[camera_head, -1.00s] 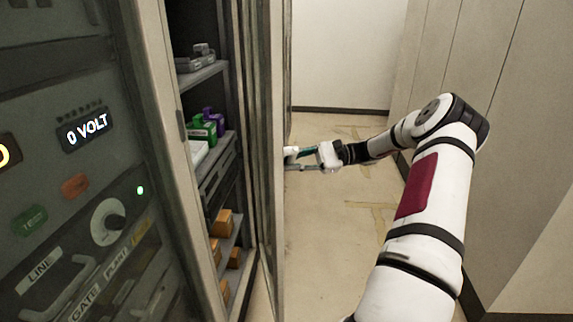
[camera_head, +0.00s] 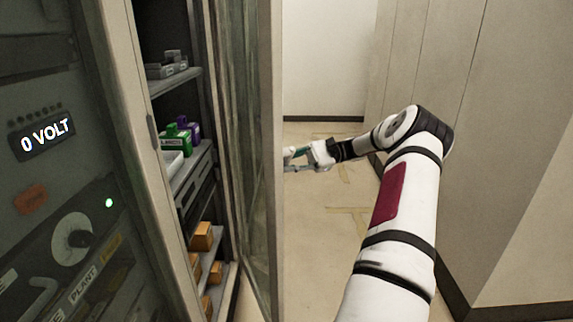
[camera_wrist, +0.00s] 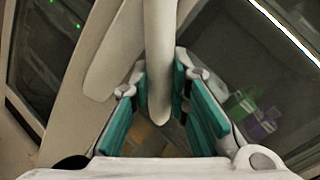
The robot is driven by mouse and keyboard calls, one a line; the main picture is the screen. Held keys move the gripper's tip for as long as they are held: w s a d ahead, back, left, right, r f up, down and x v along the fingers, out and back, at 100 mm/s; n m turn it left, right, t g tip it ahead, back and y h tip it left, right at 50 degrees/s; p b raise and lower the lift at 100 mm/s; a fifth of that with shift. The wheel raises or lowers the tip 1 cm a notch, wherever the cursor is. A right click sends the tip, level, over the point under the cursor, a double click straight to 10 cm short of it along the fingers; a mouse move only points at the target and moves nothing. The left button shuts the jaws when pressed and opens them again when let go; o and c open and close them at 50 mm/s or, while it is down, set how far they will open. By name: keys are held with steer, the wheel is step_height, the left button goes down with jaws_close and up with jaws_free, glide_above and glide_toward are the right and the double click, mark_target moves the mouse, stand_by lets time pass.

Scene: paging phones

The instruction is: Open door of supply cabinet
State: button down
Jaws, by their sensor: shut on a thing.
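The supply cabinet's door (camera_head: 252,170) stands open at an angle in the head view, its glazed panel seen nearly edge-on. Shelves inside the supply cabinet (camera_head: 122,110) show to its left. My gripper (camera_head: 292,156) is at the door's outer side, near its free edge. In the wrist view the pale door handle (camera_wrist: 158,50) runs down between the teal finger pads of my gripper (camera_wrist: 160,92). The fingers are shut on the handle. In the head view the handle is hard to make out.
The shelves hold green and purple bottles (camera_head: 176,138), orange boxes (camera_head: 202,238) and a grey tray (camera_head: 168,68). An instrument panel (camera_head: 45,180) stands at the left. Tall pale wall panels (camera_head: 500,130) flank my arm at the right. The floor (camera_head: 315,220) between is clear.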

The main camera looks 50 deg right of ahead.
steer(key=shift+n+g+y, duration=0.4)
steer(key=shift+n+g, duration=0.3)
steer(key=shift+g, duration=0.2)
steer(key=v, duration=0.5)
steer(key=shift+d+r, duration=0.1)
steer(key=shift+d, duration=0.2)
